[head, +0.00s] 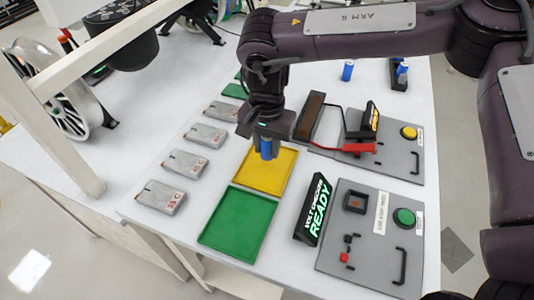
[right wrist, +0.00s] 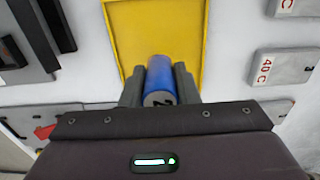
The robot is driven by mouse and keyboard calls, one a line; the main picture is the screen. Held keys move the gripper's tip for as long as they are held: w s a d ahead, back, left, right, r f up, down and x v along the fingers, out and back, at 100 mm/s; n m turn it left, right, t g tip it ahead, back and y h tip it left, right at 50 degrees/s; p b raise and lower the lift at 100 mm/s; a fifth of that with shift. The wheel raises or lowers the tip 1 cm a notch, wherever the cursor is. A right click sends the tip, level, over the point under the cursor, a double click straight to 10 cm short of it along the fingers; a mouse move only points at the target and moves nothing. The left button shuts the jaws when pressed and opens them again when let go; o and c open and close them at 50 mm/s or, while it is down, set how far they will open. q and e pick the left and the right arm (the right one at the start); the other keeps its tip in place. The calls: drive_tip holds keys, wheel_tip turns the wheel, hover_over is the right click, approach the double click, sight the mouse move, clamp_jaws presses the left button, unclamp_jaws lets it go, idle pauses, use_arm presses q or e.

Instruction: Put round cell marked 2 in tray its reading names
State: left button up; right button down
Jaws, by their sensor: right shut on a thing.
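My right gripper (head: 266,138) is shut on a blue round cell (head: 266,152) and points down over the yellow tray (head: 278,178). In the right wrist view the cell (right wrist: 159,78) sits between both fingers, and its near end shows a 2. It overlaps the near part of the yellow tray (right wrist: 185,20); I cannot tell whether it touches the tray floor. A green tray (head: 238,222) lies in front of the yellow one, and another green tray (head: 234,90) lies farther back, partly hidden. The volt checker (head: 314,208) display reads READY in green. My left gripper is not in view.
Several grey labelled blocks (head: 160,197) line the left of the trays. A panel with a green button (head: 404,217) and one with a yellow button (head: 409,132) stand right. Another blue cell (head: 347,70) stands at the back. A white frame post (head: 60,120) rises at left.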

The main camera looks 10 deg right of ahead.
sight(267, 156)
wheel_tip(267, 156, down, 4)
drive_tip(key=shift+w+r, duration=0.1)
drive_tip(key=shift+r, duration=0.15)
drive_tip(key=shift+f, duration=0.1)
drive_tip(key=c, duration=1.1)
unclamp_jaws()
wheel_tip(267, 156, up, 12)
drive_tip(key=shift+r, duration=0.2)
